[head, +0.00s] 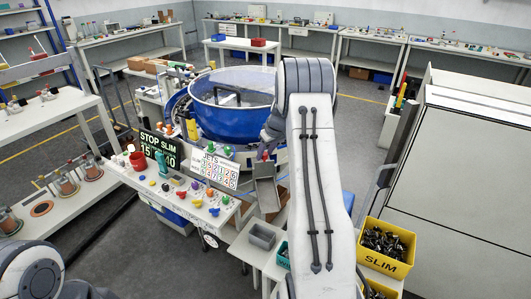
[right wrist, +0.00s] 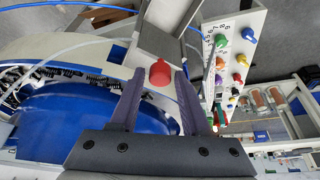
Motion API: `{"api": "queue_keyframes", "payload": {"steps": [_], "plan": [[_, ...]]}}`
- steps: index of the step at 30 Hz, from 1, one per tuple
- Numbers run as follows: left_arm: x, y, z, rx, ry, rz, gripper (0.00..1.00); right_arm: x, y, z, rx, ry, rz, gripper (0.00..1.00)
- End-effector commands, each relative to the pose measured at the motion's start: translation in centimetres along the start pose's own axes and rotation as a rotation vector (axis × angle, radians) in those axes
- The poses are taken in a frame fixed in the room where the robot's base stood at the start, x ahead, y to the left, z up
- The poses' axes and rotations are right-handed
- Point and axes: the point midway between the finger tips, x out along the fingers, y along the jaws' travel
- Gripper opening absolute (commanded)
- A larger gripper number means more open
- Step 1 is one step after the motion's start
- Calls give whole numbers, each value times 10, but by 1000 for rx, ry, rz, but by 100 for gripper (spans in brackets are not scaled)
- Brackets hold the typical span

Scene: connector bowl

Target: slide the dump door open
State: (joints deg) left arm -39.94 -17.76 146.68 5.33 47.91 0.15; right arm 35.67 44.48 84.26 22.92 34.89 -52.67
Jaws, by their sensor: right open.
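The dump door shows as a dark grey plate (right wrist: 160,42) with a red knob (right wrist: 160,73) in the right wrist view. It sits at the head of a pale chute beside the blue bowl (right wrist: 90,107). My right gripper (right wrist: 160,78) is open, and the red knob appears between its two fingertips with a gap on each side. In the head view the red knob (head: 265,156) is small, just below my right gripper (head: 268,144), which my own arm partly covers. The grey chute (head: 266,190) slopes down beneath it. My left gripper is out of view.
A panel of coloured knobs (right wrist: 235,60) stands close to the right of my right gripper in the wrist view. A grey bin (head: 262,236) lies below the chute. A yellow SLIM bin (head: 385,246) of dark parts is at the right.

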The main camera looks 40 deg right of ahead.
Motion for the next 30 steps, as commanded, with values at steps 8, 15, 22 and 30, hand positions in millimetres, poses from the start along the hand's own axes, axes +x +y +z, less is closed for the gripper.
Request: {"api": "queue_keyframes", "payload": {"steps": [8,15,22,30], "plan": [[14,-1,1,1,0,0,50,-30,1,0,-1,5,4,47],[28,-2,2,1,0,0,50,-78,1,0,0,4,4,47],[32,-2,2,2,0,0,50,-102,1,0,1,0,1,47],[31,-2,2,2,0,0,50,-105,1,0,1,-1,0,47]]}}
